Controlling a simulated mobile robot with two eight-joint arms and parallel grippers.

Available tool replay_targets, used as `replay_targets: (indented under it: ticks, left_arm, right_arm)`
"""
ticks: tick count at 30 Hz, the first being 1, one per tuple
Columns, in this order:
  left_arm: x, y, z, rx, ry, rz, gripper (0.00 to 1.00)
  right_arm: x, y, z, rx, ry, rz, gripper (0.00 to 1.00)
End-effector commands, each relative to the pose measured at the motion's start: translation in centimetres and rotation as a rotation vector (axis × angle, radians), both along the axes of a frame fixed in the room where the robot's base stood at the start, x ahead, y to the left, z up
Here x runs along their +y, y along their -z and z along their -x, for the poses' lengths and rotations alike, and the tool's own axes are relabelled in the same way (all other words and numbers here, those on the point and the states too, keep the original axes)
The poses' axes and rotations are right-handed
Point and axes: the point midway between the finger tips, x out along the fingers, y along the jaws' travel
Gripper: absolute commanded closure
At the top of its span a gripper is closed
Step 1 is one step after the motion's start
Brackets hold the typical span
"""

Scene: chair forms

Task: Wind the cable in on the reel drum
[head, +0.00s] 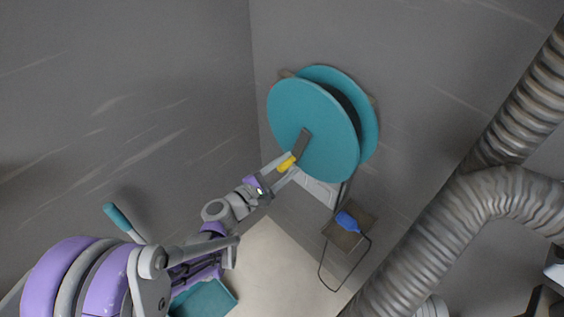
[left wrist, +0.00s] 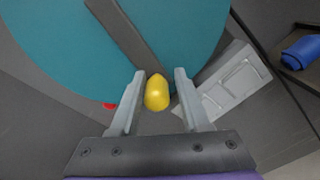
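The reel drum (head: 300,115) has two large teal discs on the wall, with a dark gap between them. A grey crank arm (head: 303,143) lies on its front disc and carries a yellow handle (head: 287,164). My left gripper (head: 281,168) is at this handle. In the left wrist view the yellow handle (left wrist: 157,93) lies between the two fingers, with a visible gap on its right side, so the gripper looks open around it. A dark strand, perhaps the cable (head: 343,191), hangs below the drum; its far end is unclear. My right gripper is out of view.
A small stand (head: 349,237) with a blue object (head: 347,221) on it is below right of the drum. A thick ribbed duct (head: 440,230) fills the right side. A pale panel (left wrist: 225,85) is on the wall beside the fingers. A teal bin (head: 205,299) is low on the floor.

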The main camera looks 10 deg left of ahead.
Motion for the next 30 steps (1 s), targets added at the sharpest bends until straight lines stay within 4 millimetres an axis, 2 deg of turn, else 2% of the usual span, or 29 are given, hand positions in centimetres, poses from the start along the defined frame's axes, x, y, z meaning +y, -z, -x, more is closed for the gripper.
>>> replay_targets:
  ticks: [5,14,24,30]
  left_arm:
    - [-2.1,0.5,1.6,-0.001,0.006,-0.001,0.57]
    - [-2.3,0.4,1.8,-0.001,0.001,-0.001,0.57]
    - [-5.4,-0.8,4.2,-0.001,0.005,0.0,0.57]
    - [-5.8,-0.8,4.5,0.0,0.001,-0.001,0.57]
  right_arm:
    - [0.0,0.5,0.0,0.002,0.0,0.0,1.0]
    - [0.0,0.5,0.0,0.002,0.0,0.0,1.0]
    - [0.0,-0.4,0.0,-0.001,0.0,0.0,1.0]
    - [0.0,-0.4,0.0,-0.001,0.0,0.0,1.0]
